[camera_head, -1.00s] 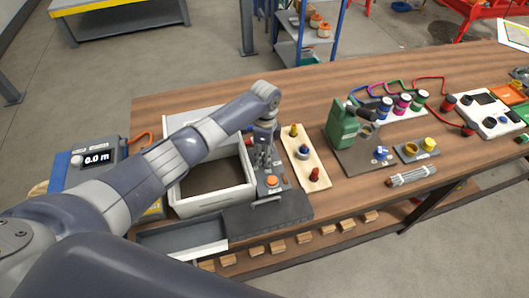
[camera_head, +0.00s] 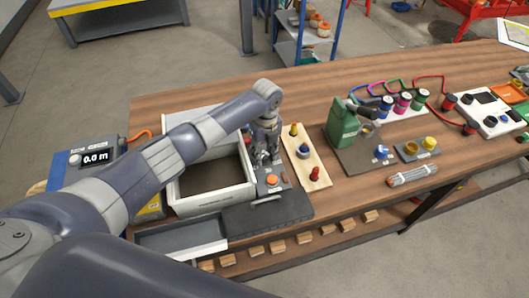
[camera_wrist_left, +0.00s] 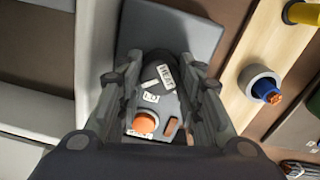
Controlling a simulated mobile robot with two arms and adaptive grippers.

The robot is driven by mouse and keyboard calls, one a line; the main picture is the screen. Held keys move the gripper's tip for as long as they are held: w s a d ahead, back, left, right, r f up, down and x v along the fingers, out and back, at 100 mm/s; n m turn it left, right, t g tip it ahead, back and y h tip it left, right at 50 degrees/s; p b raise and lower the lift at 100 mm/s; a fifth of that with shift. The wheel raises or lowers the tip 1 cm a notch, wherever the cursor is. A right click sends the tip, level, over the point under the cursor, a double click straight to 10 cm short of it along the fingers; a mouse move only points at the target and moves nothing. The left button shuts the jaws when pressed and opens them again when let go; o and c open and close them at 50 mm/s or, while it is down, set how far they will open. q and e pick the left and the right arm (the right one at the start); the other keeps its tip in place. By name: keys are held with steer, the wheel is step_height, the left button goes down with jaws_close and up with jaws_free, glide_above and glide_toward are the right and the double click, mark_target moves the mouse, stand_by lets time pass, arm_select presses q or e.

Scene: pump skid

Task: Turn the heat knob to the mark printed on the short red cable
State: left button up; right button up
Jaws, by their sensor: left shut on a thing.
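My left gripper (camera_head: 266,152) points down at a small grey control panel (camera_head: 273,183) with an orange button (camera_head: 273,180). In the left wrist view, its fingers (camera_wrist_left: 161,75) sit either side of a dark, knob-like part on the panel (camera_wrist_left: 175,30), mostly hidden. It is shut on this part, which I take for the heat knob. White labels (camera_wrist_left: 151,97) and the orange button (camera_wrist_left: 145,122) show between the fingers. A red cable (camera_head: 431,78) arches at the back right; I cannot read any mark on it. My right gripper is not in view.
A white open box (camera_head: 212,205) stands left of the panel. A wooden board (camera_head: 306,160) with yellow, blue and red pegs lies close to its right. A green unit (camera_head: 343,125) stands further right. The display box (camera_head: 95,157) is at the left.

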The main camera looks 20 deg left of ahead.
mark_target(265, 154)
arm_select(q)
steer(key=shift+w+r+m, duration=0.1)
steer(key=shift+m, duration=0.7)
steer(key=o, duration=1.1)
steer(key=shift+c, duration=0.2)
steer(key=shift+r, duration=0.2)
step_height(265, 154, up, 12)
steer(key=shift+d+f, duration=0.15)
steer(key=shift+f, duration=0.05)
